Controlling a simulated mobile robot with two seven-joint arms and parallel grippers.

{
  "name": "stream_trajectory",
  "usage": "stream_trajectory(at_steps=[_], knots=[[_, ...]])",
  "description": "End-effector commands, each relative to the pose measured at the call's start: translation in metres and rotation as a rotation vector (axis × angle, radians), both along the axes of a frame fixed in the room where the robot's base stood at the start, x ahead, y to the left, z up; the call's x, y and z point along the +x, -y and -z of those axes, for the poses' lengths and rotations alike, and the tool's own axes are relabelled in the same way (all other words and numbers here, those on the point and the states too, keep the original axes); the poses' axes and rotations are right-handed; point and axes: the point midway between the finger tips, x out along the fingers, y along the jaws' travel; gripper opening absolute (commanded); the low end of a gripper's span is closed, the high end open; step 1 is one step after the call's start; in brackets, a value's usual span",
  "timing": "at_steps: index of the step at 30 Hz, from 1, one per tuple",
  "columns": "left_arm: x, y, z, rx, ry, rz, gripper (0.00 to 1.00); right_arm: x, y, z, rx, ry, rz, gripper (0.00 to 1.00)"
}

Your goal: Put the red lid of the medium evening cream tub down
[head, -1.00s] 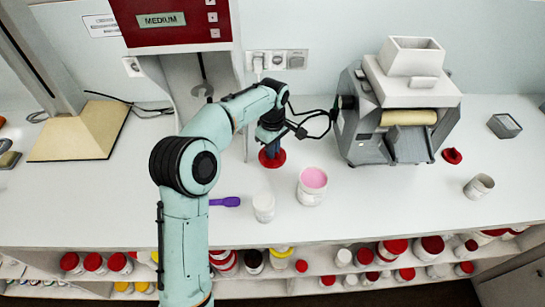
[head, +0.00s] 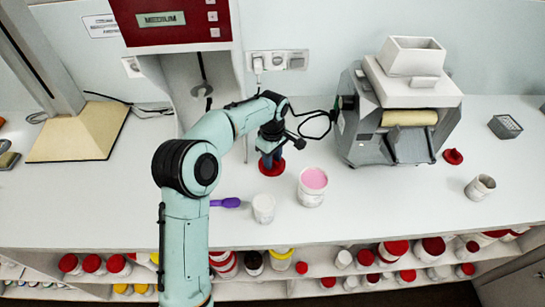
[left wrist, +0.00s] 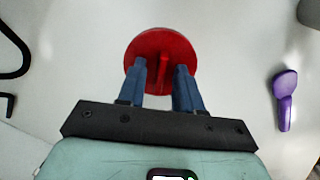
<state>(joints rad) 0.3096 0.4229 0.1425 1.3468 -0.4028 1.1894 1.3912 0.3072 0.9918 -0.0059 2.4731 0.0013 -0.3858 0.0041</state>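The red lid (head: 272,170) appears to lie flat on the white counter, behind and left of an open white tub of pink cream (head: 312,187). My left gripper (head: 271,158) is right above the lid, pointing down. In the left wrist view the lid (left wrist: 188,45) shows under two blue fingers (left wrist: 160,75). The fingers stand apart on both sides of its raised red ridge, with a gap on each side, so the gripper is open. My right gripper is not in view.
A smaller white tub (head: 263,208) and a purple scoop (head: 226,203) are in front of the lid. A grey roller mill (head: 400,115) stands to the right, with another red lid (head: 453,156) beside it. A machine marked MEDIUM (head: 170,20) is behind.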

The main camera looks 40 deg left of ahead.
Motion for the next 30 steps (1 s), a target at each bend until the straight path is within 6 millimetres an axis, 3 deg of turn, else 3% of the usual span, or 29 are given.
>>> stream_trajectory(at_steps=[5,18,24,30], knots=[[0.001,0.0,-0.015,0.001,0.002,0.0,0.35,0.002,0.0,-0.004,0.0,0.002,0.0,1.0],[0.001,0.0,-0.105,0.001,0.004,0.0,0.35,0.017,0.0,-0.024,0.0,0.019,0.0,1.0],[0.001,0.0,-0.122,0.0,0.001,0.001,0.35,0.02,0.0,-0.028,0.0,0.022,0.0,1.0],[0.0,0.0,-0.123,0.0,0.0,0.0,0.35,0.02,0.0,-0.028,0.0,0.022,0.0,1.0]])
